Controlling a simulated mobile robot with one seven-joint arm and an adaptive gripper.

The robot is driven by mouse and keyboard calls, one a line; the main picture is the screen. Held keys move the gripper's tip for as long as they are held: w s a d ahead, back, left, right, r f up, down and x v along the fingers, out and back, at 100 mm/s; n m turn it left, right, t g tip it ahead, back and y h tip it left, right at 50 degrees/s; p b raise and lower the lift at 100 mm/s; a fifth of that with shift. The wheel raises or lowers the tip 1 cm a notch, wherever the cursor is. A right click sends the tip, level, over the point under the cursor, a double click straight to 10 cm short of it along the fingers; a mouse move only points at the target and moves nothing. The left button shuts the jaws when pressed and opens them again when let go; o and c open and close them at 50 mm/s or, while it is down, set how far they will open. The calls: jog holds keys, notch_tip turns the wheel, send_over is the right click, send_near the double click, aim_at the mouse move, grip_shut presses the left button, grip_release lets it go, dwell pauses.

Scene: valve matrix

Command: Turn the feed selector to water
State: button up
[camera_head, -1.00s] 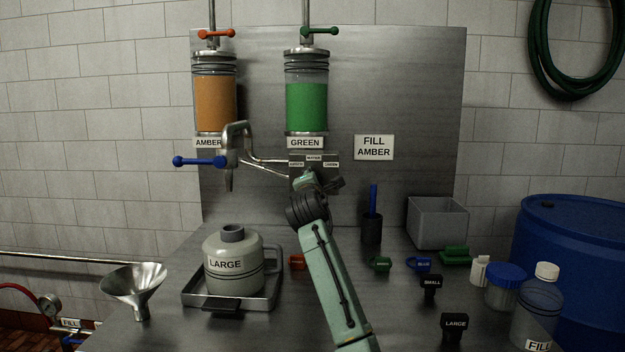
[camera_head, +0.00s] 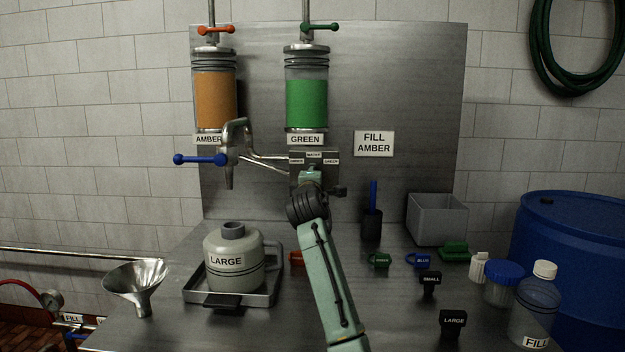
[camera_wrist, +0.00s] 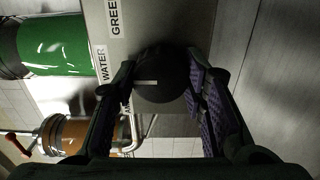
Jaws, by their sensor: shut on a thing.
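The feed selector is a round black knob (camera_wrist: 160,75) on a grey box (camera_head: 329,157), below the GREEN label in the head view. My gripper (camera_wrist: 162,88) is shut on the knob, with one finger on each side of it. A white pointer line on the knob points left in the wrist view, roughly toward the WATER label (camera_wrist: 102,63). The GREEN label (camera_wrist: 115,16) is above that, and the AMBER label is partly hidden behind a finger. In the head view my gripper (camera_head: 312,178) covers the knob.
Amber (camera_head: 215,100) and green (camera_head: 306,104) cylinders stand above, with a spout and blue-handled valve (camera_head: 200,160) at left. A LARGE jug (camera_head: 233,262) sits on a tray below. Loose tags, a grey bin (camera_head: 437,220) and bottles stand at right.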

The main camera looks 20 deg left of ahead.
jog(key=o, duration=1.2)
jog(key=shift+c, duration=0.2)
jog(key=shift+s, duration=0.1)
jog(key=v, duration=1.2)
